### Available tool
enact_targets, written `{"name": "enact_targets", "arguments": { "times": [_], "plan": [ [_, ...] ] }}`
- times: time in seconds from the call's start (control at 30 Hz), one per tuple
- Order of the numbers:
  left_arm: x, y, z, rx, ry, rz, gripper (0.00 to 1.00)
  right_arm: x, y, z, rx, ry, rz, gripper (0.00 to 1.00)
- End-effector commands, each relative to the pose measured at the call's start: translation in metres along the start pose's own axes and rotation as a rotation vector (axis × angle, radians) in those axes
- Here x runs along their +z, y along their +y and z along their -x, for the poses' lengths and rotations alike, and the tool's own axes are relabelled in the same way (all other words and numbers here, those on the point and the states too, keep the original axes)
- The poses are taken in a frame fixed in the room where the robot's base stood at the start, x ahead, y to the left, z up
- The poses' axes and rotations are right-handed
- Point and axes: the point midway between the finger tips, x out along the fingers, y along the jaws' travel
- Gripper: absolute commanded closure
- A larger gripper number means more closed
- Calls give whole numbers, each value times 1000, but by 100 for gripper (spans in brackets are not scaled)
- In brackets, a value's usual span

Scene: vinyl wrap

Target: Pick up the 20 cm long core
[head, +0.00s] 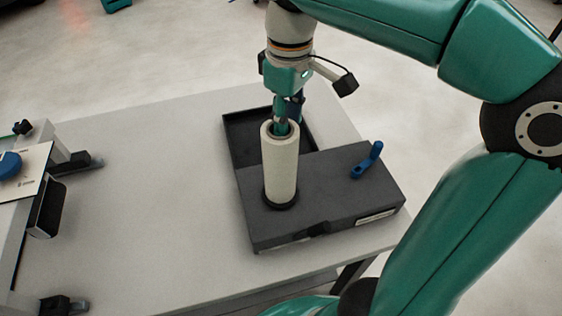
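The core (281,168) is a pale, hollow cylinder standing upright on a dark grey device on the table. Its lower end meets a black round seat (279,204) on the device's top. My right gripper (283,126) points down at the core's upper end from above. At least one teal finger reaches into the core's open top. The finger gap is small and partly hidden, so I cannot tell whether the fingers are closed on the core wall. My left gripper is not in view.
The dark device (335,190) has a blue crank handle (368,161) on its right and a shallow black tray (236,133) behind. Another machine (48,205) stands at the table's left. The light table (150,200) is clear between them.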

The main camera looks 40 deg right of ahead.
Motion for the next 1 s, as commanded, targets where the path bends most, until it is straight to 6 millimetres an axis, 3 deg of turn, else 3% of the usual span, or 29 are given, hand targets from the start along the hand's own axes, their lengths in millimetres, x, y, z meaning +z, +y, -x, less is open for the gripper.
{"name": "enact_targets", "arguments": {
  "times": [0.2, 0.5, 0.53, 0.73, 1.0],
  "plan": [
    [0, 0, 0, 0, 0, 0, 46, 0, -4, -31, -1, -4, -1, 66],
    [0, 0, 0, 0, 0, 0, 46, 0, -4, -37, 0, -1, -1, 66],
    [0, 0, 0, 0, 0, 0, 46, 0, -4, -37, 0, -1, -1, 67],
    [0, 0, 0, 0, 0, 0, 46, 0, -4, -37, 0, -1, 0, 100],
    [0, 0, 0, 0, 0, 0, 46, 0, -4, -36, 0, -1, 0, 100]
  ]
}}
